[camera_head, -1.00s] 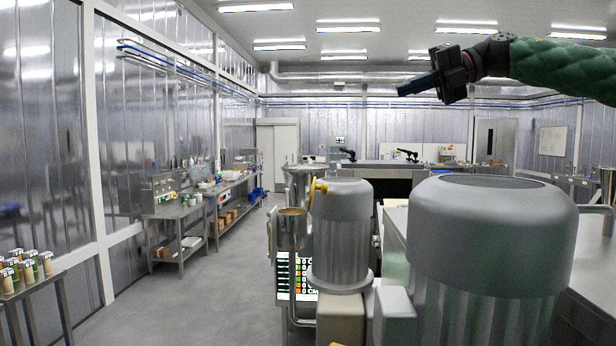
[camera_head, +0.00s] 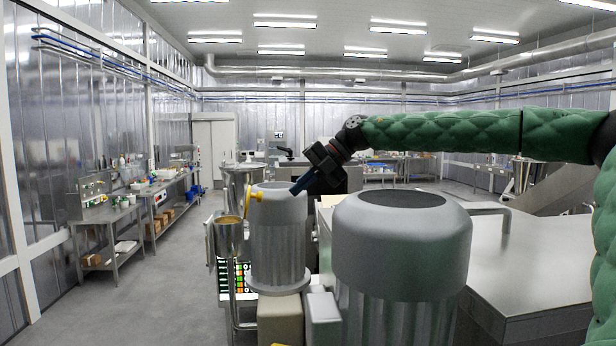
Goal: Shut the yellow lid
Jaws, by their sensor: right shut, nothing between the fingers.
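A small yellow part (camera_head: 253,198), which looks like the yellow lid seen nearly edge-on, stands up at the rim of a metal cup-shaped hopper (camera_head: 229,238). The hopper's opening shows a gold-coloured inside, so it looks uncovered. My right gripper (camera_head: 294,189) is shut and empty. Its blue fingers point down and left, to the right of the yellow part, with a gap between them in the picture. I cannot tell how far apart they are in depth. My left gripper is not in view.
A grey ribbed motor housing (camera_head: 278,235) stands just right of the hopper, below my fingers. A larger grey housing (camera_head: 402,245) fills the near middle. A steel cabinet top (camera_head: 545,250) lies at the right. The floor (camera_head: 150,290) at left is clear, beside steel benches (camera_head: 110,220).

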